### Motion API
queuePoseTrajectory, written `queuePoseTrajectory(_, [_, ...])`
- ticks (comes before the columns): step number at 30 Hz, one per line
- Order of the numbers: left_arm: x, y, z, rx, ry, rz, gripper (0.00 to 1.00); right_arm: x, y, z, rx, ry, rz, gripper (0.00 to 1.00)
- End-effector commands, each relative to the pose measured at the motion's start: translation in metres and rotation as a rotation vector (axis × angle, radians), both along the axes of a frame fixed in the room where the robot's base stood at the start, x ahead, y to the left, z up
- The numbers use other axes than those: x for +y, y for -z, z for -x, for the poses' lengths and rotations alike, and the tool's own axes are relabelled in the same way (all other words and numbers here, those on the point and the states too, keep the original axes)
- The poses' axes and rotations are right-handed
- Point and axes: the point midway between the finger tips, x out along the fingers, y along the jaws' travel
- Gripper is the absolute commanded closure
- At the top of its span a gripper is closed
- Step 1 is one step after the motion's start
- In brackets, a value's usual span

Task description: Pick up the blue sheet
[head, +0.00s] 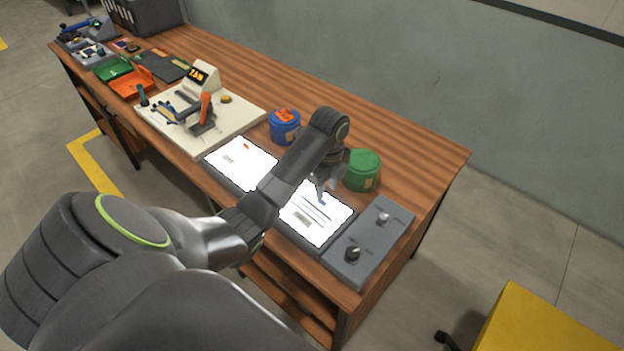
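My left gripper (325,188) points down over the right lit white panel (312,228), just left of the green tub. A small blue patch (322,202), likely the blue sheet, shows at its fingertips on or just above the panel. The arm hides part of the area. The fingers are too small to tell whether they are open or shut, or whether they touch the patch. My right gripper is not in view.
A blue tub (285,127) and a green tub (361,171) stand behind the panels. A left lit panel (240,163) bears a small orange piece. A grey box with knobs (368,243) sits at right. A cream device base (178,137) and trays (132,84) stand farther left.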

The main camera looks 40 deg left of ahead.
Motion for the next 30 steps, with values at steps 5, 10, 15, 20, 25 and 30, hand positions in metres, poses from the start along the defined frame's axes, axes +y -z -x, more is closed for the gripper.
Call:
queuePoseTrajectory(5, [0.0,0.017,0.002,0.004,0.0,0.0,0.68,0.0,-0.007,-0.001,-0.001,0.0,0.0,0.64])
queuePoseTrajectory(10, [0.0,0.043,0.002,0.002,0.0,0.001,0.68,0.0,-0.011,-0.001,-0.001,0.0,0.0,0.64])
queuePoseTrajectory(15, [0.0,0.053,0.002,-0.001,0.001,-0.001,0.68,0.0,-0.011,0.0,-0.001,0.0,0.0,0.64])
queuePoseTrajectory(20, [0.0,0.053,0.002,-0.001,0.001,-0.001,0.68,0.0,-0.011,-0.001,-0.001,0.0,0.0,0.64])
queuePoseTrajectory(25, [0.0,0.053,0.002,-0.001,0.001,-0.002,0.89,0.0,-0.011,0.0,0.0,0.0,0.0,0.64])
queuePoseTrajectory(30, [0.0,0.053,0.002,-0.001,0.001,-0.002,1.0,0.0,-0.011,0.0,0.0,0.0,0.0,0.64])
